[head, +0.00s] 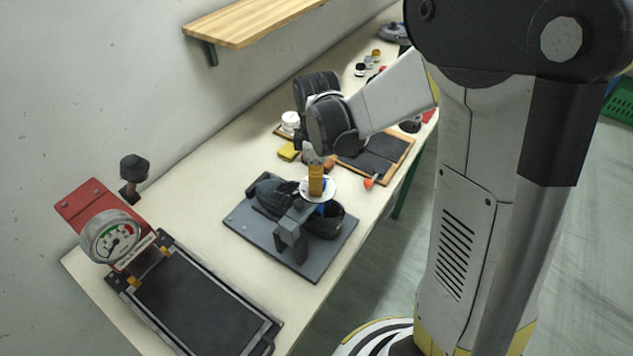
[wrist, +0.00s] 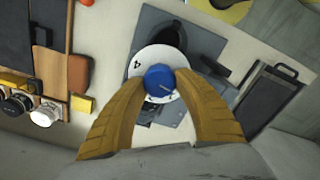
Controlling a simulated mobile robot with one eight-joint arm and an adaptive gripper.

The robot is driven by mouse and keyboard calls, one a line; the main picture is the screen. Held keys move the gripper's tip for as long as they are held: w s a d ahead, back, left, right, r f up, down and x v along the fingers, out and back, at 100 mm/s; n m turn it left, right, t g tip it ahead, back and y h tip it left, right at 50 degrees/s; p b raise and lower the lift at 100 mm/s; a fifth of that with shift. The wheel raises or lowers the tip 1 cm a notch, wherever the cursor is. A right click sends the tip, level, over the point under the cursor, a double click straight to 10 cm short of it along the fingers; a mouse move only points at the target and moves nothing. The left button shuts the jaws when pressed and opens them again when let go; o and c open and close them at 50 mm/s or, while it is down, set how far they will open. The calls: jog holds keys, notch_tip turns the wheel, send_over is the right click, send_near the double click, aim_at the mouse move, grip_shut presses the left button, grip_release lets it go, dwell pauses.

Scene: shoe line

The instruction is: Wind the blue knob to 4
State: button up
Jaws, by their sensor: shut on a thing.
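The blue knob (wrist: 160,79) sits in the middle of a round white dial (wrist: 150,60) in the wrist view. A black 4 is printed on the dial, up and left of the knob. A thin pale mark on the knob points down and right, away from the 4. My gripper (wrist: 160,85) is shut on the knob, one yellow finger on each side; the fingers cover parts of the dial. In the head view my gripper (head: 316,182) points down at the white dial (head: 303,191), above a dark shoe (head: 270,196) on a grey plate (head: 262,240).
A red press with a round gauge (head: 113,238) and a dark bed (head: 200,305) stands at the front left. A wooden tray with dark panels (head: 385,152), a yellow block (head: 288,152) and a white jar (head: 290,121) lie farther back. A wooden shelf (head: 255,20) is on the wall.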

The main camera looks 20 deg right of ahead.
jog(key=m+b, duration=0.1)
jog(key=m, duration=0.3)
jog(key=shift+f+m, duration=0.1)
jog(key=shift+m, duration=0.2)
jog(key=m, duration=0.4)
jog(key=shift+m+b, duration=0.3)
jog(key=shift+b, duration=0.1)
jog(key=m, duration=0.4)
jog(key=shift+d+b, duration=0.1)
jog(key=shift+b, duration=0.2)
jog(key=m, duration=0.5)
jog(key=shift+d, duration=0.1)
jog(key=m, duration=0.4)
jog(key=shift+m+b, duration=0.3)
jog(key=shift+b, duration=0.1)
jog(key=m, duration=0.8)
jog(key=shift+s+m, duration=0.1)
jog(key=shift+m, duration=0.3)
jog(key=shift+m+b, duration=0.3)
jog(key=shift+m, duration=2)
